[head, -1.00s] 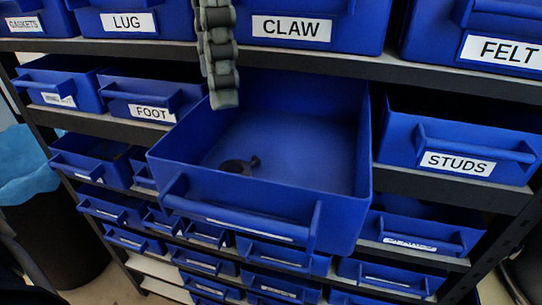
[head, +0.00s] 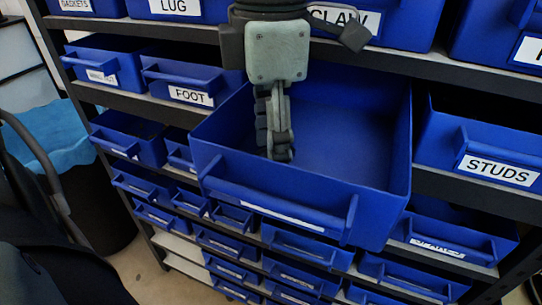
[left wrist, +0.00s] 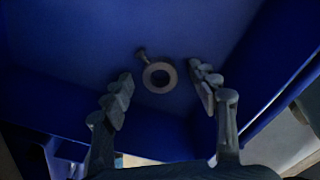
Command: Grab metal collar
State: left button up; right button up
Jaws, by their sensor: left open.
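In the head view my left gripper (head: 280,153) hangs down into this bin and hides the collar. In the left wrist view my left gripper (left wrist: 162,82) is open, with one finger to each side of the collar. The fingers look apart from the ring; the remaining height above it is hard to tell. My right gripper is not in view.
Labelled blue bins surround the open one: LUG (head: 175,8) and CLAW above, FOOT (head: 185,82) to the left, STUDS (head: 485,150) to the right. A dark shelf edge (head: 400,62) runs just above it. A black can with a blue liner (head: 50,130) stands at the left.

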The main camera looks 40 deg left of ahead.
pick_arm(q)
jog(key=c, duration=1.2)
